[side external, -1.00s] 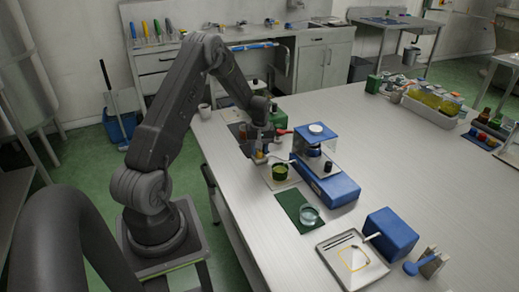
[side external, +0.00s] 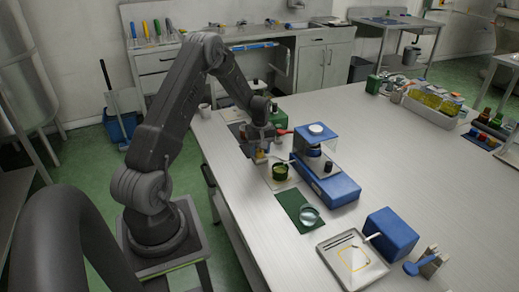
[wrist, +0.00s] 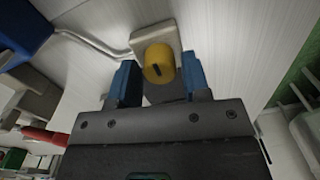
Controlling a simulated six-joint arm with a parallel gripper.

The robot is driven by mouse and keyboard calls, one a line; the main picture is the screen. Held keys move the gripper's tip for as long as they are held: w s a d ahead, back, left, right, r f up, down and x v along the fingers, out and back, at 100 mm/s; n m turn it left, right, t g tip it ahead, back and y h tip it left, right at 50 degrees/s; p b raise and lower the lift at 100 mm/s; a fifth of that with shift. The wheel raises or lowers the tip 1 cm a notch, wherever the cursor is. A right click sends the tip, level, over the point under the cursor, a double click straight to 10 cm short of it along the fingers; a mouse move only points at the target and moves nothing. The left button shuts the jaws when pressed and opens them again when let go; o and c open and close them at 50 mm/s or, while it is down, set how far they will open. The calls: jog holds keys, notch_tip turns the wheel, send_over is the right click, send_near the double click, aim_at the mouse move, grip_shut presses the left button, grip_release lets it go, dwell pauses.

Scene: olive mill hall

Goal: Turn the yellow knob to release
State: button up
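The yellow knob (wrist: 159,62) is a short cylinder with a dark slot-like mark on its face, mounted on a pale square block in the wrist view. My gripper (wrist: 159,76) has its two blue-padded fingers on either side of the knob. A gap shows between the knob and each pad, so the gripper is open and not holding it.
A clear glass dish (side external: 309,216) sits on a green mat nearer the camera. A red handle (wrist: 42,137) shows at the left of the wrist view. The table's middle right is clear.

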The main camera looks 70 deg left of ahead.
aim_at(261, 150)
jog(key=shift+o, duration=1.3)
jog(key=shift+r, duration=0.1)
notch_tip(261, 150, up, 14)
jog(key=shift+w, duration=0.2)
